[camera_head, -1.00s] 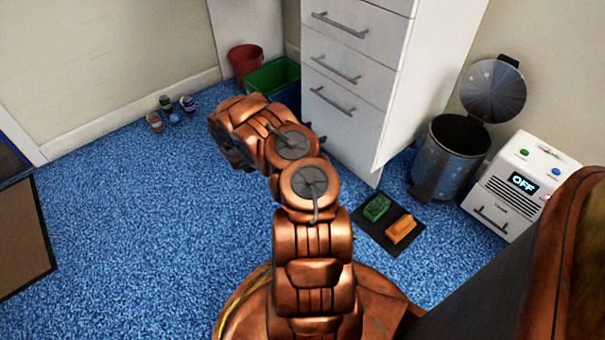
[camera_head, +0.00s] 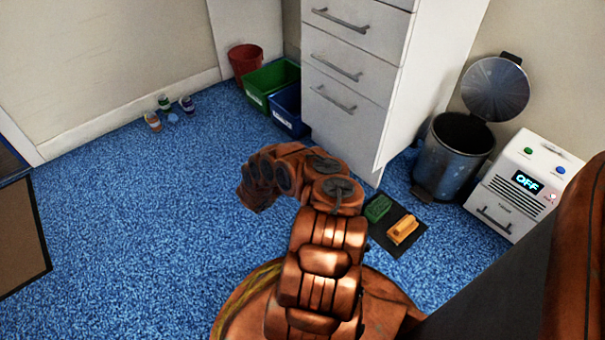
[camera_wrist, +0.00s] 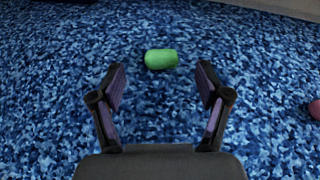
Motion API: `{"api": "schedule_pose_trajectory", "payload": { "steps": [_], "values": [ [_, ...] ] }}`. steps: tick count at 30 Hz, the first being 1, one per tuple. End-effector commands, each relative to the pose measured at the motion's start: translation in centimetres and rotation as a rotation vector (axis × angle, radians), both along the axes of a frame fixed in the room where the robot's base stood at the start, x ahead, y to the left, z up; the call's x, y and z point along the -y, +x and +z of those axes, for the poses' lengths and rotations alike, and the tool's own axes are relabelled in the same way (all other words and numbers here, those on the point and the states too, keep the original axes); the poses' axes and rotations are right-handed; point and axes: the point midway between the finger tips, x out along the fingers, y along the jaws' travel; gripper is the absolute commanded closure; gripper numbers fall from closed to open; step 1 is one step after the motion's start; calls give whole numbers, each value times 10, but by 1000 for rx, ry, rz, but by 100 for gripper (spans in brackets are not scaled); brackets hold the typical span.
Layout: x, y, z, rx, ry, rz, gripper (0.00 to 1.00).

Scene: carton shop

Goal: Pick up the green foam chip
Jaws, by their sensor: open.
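The green foam chip (camera_wrist: 161,59) is a small, rounded, bright green piece on the blue carpet in the wrist view. It lies ahead of my gripper (camera_wrist: 160,75), roughly midway between the two fingertips and a little beyond them. My gripper is open, with its fingers spread apart and nothing between them. In the head view my arm hides the gripper's fingers and the chip cannot be made out.
A pinkish round piece (camera_wrist: 315,108) lies at the right edge of the wrist view. The head view shows a white drawer cabinet (camera_head: 350,75), green bin (camera_head: 256,98), blue bin (camera_head: 284,118), pedal bin (camera_head: 450,165) and dark mat (camera_head: 385,240).

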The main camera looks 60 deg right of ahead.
Motion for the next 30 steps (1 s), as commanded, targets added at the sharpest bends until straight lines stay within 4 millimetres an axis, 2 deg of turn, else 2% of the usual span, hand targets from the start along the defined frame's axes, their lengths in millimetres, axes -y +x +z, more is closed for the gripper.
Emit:
{"api": "schedule_pose_trajectory", "payload": {
  "steps": [18,27,30],
  "values": [
    [52,-1,-28,1,4,-3,24],
    [55,-1,-26,1,2,-1,24],
    [55,-1,-26,1,1,-1,34]
  ]
}}
